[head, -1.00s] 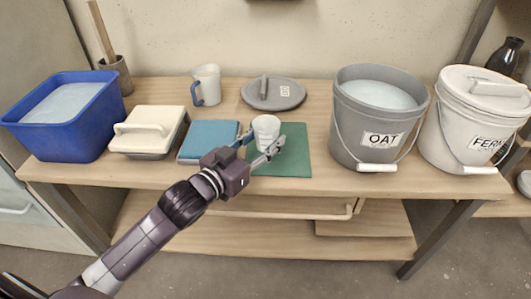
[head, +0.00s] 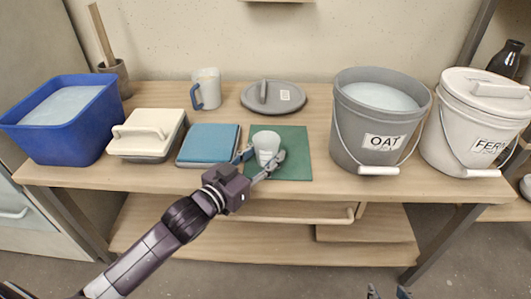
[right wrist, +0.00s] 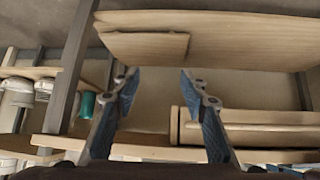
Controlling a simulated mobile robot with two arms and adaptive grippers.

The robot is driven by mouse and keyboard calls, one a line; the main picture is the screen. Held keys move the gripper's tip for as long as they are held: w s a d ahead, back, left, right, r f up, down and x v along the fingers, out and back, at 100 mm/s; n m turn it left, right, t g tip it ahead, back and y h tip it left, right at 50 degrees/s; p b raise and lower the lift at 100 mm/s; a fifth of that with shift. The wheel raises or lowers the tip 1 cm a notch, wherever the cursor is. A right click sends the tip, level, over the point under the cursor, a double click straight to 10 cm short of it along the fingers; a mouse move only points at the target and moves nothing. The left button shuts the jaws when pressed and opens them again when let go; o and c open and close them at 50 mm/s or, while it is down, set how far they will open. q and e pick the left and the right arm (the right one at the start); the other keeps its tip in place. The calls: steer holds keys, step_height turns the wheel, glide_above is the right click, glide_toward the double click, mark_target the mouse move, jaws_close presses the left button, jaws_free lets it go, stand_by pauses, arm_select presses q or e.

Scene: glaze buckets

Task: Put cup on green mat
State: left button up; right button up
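The small white cup (head: 266,142) is upright over the green mat (head: 297,165), towards its left half. I cannot tell whether its base touches the mat. My left gripper (head: 265,157) has a finger on either side of the cup and appears shut on it; its fingers hide part of the cup's lower body. My right gripper (right wrist: 156,85) is open and empty in the right wrist view, away from the table top. Its fingertips (head: 388,293) just show at the bottom edge of the head view.
A mug (head: 207,88) and grey lid (head: 272,96) are behind. The OAT bucket (head: 350,140) stands close on the right, then a white bucket (head: 455,140).

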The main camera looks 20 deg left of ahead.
arm_select(q)
steer(key=o, duration=0.4)
steer(key=shift+s+r, duration=0.1)
steer(key=shift+r, duration=0.05)
steer(key=shift+s+a, duration=0.1)
steer(key=shift+s, duration=0.25)
steer(key=p+v, duration=0.1)
steer(key=v, duration=0.8)
steer(key=shift+s+a+p, duration=0.1)
steer(key=shift+s+p, duration=0.2)
steer(key=shift+s, duration=0.1)
steer(key=shift+s+a+r, duration=0.1)
steer(key=shift+s+a, duration=0.1)
steer(key=shift+s, duration=0.45)
arm_select(e)
steer(key=s+d+f+g, duration=0.1)
steer(key=s+f+g, duration=0.1)
steer(key=s, duration=0.2)
steer(key=s+d+f+g+h, duration=0.1)
steer(key=s+d+f+g, duration=0.1)
steer(key=s, duration=0.3)
steer(key=shift+s+f+g, duration=0.25)
steer(key=shift+g, duration=0.05)
